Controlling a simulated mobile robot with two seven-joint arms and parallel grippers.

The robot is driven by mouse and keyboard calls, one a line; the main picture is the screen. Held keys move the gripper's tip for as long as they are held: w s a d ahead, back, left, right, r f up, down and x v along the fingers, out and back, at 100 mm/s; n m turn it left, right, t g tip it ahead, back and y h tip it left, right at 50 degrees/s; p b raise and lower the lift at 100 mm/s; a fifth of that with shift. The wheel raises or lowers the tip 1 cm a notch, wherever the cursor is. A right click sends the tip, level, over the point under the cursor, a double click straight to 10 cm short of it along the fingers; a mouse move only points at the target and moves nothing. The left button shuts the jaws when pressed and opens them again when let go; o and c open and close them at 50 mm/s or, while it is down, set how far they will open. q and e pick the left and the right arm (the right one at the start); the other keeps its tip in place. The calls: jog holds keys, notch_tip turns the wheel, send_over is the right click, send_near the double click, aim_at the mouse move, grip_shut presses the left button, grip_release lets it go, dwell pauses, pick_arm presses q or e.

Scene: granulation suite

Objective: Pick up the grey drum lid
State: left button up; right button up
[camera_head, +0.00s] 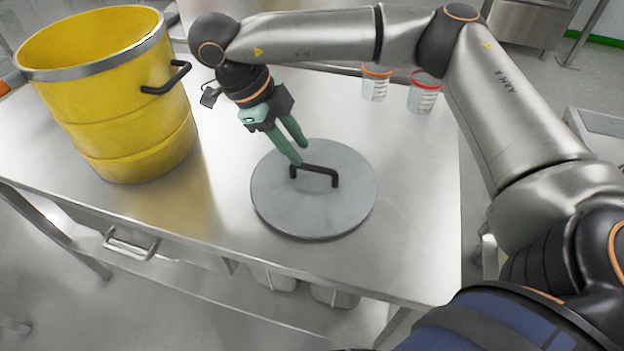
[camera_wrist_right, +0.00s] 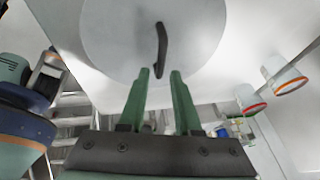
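The grey drum lid (camera_head: 318,212) lies flat on the steel table, a round disc with a black bar handle (camera_head: 316,170) on top. It also fills the upper middle of the right wrist view (camera_wrist_right: 120,30), where its handle (camera_wrist_right: 161,45) shows beyond the fingertips. My right gripper (camera_head: 301,155) has green fingers that point down at the lid, by the handle's left end. I cannot tell whether a fingertip touches the lid. My left gripper is in neither view.
A yellow open drum (camera_head: 125,105) with a grey rim and black side handle stands on the table (camera_head: 420,240) to the left. Two clear cups, one with an orange rim (camera_head: 376,85) and one with a red rim (camera_head: 424,95), stand behind the lid. The table right of the lid is clear.

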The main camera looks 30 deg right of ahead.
aim_at(310, 165)
jog(key=x, duration=0.7)
jog(key=shift+w+d+f, duration=0.1)
jog(key=shift+f, duration=0.15)
jog(key=shift+c, duration=0.4)
grip_shut()
jog(key=shift+r, duration=0.1)
